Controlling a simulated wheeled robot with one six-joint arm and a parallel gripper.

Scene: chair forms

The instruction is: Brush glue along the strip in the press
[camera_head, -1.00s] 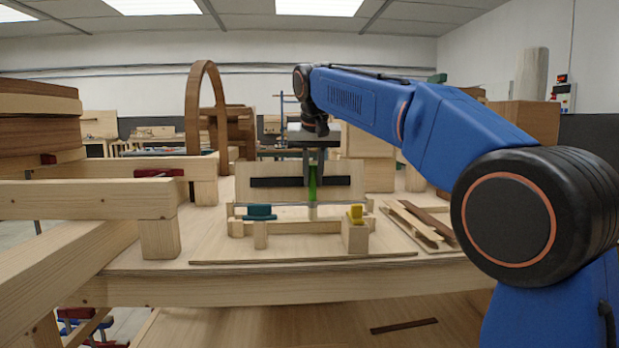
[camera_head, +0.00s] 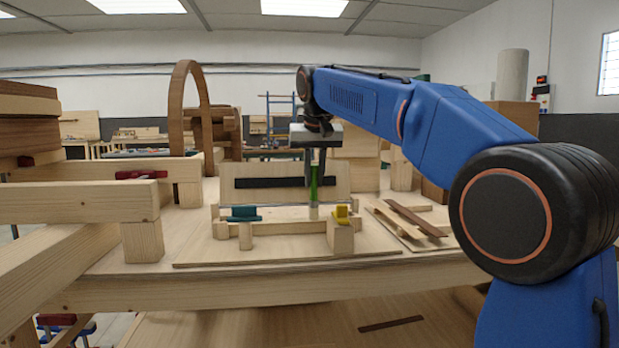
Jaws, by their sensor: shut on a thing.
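My gripper (camera_head: 315,163) points down above the wooden press (camera_head: 290,228), shut on the green handle of a brush (camera_head: 314,180). The brush is upright, and its pale lower end (camera_head: 313,211) is at the press's front bar, right of centre. I cannot tell whether it touches. A thin pale strip (camera_head: 283,206) seems to run along the press, partly hidden by the brush. A dark bar (camera_head: 262,183) lies across the back board. A teal clamp piece (camera_head: 243,213) is at the left end and a yellow one (camera_head: 341,213) at the right. No glue can be made out.
The press stands on a thin board (camera_head: 215,256) on the workbench (camera_head: 240,291). Loose wood strips (camera_head: 408,221) lie to the right. A stacked wooden frame (camera_head: 90,200) fills the left, and a curved wooden hoop (camera_head: 178,110) stands behind.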

